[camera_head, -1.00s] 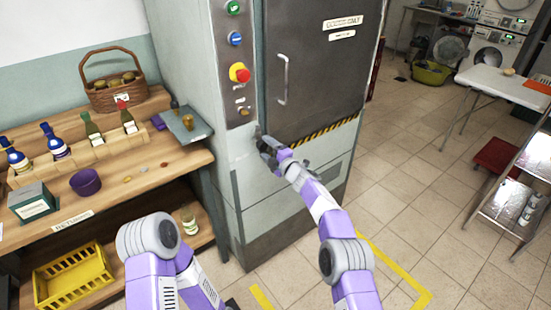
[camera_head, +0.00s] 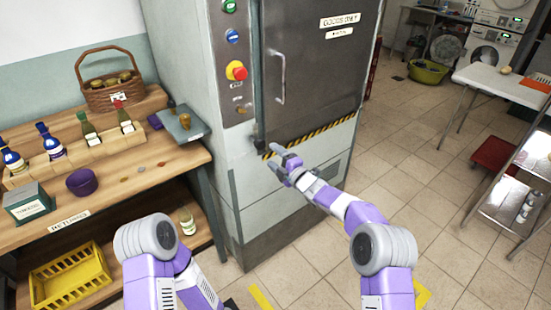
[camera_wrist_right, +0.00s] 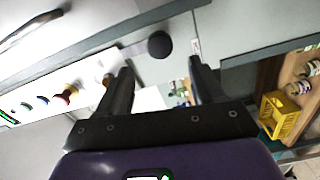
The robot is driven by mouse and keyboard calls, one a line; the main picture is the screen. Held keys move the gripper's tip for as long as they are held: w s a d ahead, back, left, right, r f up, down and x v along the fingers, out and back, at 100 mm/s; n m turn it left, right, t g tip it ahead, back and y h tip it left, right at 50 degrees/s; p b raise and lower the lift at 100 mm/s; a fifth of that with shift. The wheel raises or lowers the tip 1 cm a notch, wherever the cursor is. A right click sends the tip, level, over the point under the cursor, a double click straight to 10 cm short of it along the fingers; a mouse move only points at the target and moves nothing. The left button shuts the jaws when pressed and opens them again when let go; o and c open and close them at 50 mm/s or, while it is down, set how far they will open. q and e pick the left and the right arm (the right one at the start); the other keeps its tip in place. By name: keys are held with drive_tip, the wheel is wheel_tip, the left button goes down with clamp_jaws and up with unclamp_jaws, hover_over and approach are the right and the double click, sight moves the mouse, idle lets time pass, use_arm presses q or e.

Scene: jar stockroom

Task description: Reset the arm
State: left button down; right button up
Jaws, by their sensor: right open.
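My right gripper (camera_head: 275,159) is in front of the grey cabinet (camera_head: 205,120), just below the striped edge of its dark door (camera_head: 325,75). In the right wrist view my right gripper (camera_wrist_right: 160,82) has its two black fingers wide apart, with nothing held between them. A round black knob (camera_wrist_right: 160,44) on the cabinet face shows beyond the fingertips, apart from them. My left arm shows at the lower left in the head view, but its gripper is out of sight.
A wooden bench (camera_head: 150,170) at the left carries bottles, a basket (camera_head: 112,90) and a purple bowl (camera_head: 81,182). A yellow crate (camera_head: 70,280) is on its lower shelf. A white table (camera_head: 500,82) and metal shelf (camera_head: 500,195) stand right. Tiled floor between is open.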

idle(0.3)
drive_tip(key=s+d+f+m+g+h+p, duration=0.1)
drive_tip(key=s+d+f+m, duration=0.15)
drive_tip(key=f, duration=0.25)
drive_tip(key=s+d+f+m+h, duration=0.2)
drive_tip(key=f+m, duration=0.2)
drive_tip(key=f, duration=0.1)
drive_tip(key=s+d+f+m+g+h+p, duration=0.1)
drive_tip(key=s+d+f+m, duration=0.15)
drive_tip(key=f, duration=0.25)
drive_tip(key=s+d+f+m+g+h+p, duration=0.1)
drive_tip(key=s+d+f+m+g+h, duration=0.4)
drive_tip(key=s+f+m, duration=0.6)
drive_tip(key=s+d+f+m+g, duration=0.1)
drive_tip(key=s+m+g, duration=0.1)
drive_tip(key=s, duration=0.7)
drive_tip(key=s+d+f+m+g+p, duration=0.1)
drive_tip(key=s+d+m+g, duration=0.1)
drive_tip(key=s, duration=0.8)
drive_tip(key=s+d+f+m+g+y+p, duration=0.1)
drive_tip(key=s+m, duration=0.2)
drive_tip(key=s, duration=0.6)
drive_tip(key=shift+s+d+f+m+g, duration=0.25)
drive_tip(key=shift+s+f+m+g, duration=0.05)
drive_tip(key=shift+f+g, duration=0.1)
drive_tip(key=shift+c, duration=0.3)
